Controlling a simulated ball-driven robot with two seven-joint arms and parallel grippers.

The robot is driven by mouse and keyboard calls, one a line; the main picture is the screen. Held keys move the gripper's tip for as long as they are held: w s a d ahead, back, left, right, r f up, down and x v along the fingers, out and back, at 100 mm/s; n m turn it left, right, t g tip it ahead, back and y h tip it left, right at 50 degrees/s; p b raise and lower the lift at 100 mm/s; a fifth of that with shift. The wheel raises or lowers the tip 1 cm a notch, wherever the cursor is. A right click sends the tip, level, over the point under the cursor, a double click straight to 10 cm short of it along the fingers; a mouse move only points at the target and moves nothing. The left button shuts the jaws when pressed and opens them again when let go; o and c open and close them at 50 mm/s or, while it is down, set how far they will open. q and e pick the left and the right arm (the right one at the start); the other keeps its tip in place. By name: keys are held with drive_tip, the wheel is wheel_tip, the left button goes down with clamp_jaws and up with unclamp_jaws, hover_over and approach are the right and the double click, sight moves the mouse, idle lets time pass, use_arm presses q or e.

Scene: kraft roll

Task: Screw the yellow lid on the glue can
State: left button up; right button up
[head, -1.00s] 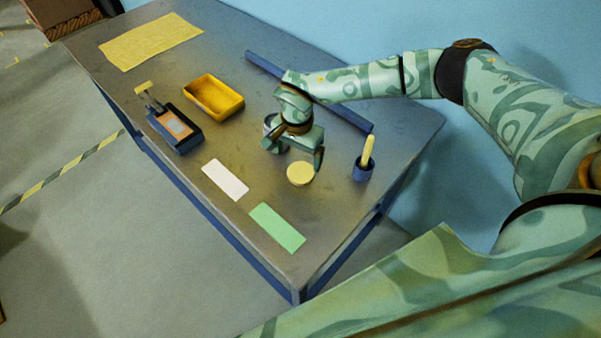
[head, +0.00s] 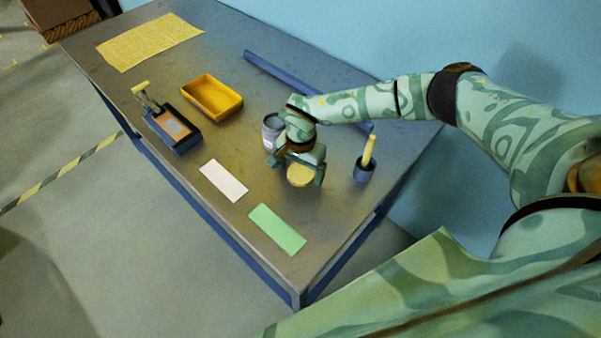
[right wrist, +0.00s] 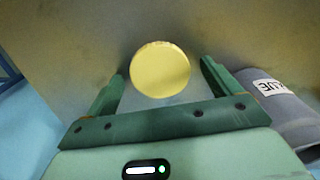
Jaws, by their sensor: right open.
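The round yellow lid (head: 300,176) lies on the table. In the right wrist view the lid (right wrist: 160,70) sits between the two spread fingers, with a gap on each side. My right gripper (head: 298,176) is open above the lid and holds nothing. The grey glue can (head: 270,130) stands just left of my right gripper, partly hidden by it in the head view. In the right wrist view the can (right wrist: 280,105) shows at the right with a white label. My left gripper is not in view.
A blue cup with a yellow-handled tool (head: 364,170) stands right of the lid. A blue bar (head: 290,80) lies along the back.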

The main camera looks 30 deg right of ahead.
sight(300, 172)
drive_tip(key=shift+r, duration=0.1)
drive_tip(key=c, duration=1)
drive_tip(key=shift+r, duration=0.55)
wheel_tip(300, 172, up, 2)
drive_tip(key=shift+r+p, duration=0.25)
drive_tip(key=shift+p, duration=0.3)
drive_tip(key=s+a+r+p, duration=0.1)
drive_tip(key=s+r, duration=0.2)
drive_tip(key=s, duration=0.1)
drive_tip(key=s+a+r+p, duration=0.1)
drive_tip(key=s+a+r, duration=0.1)
drive_tip(key=s, duration=0.3)
drive_tip(key=s+a+r+p, duration=0.1)
drive_tip(key=s+r, duration=0.3)
drive_tip(key=shift+s+a+r+p, duration=0.15)
drive_tip(key=shift+s+r+p, duration=0.1)
drive_tip(key=shift+p, duration=0.15)
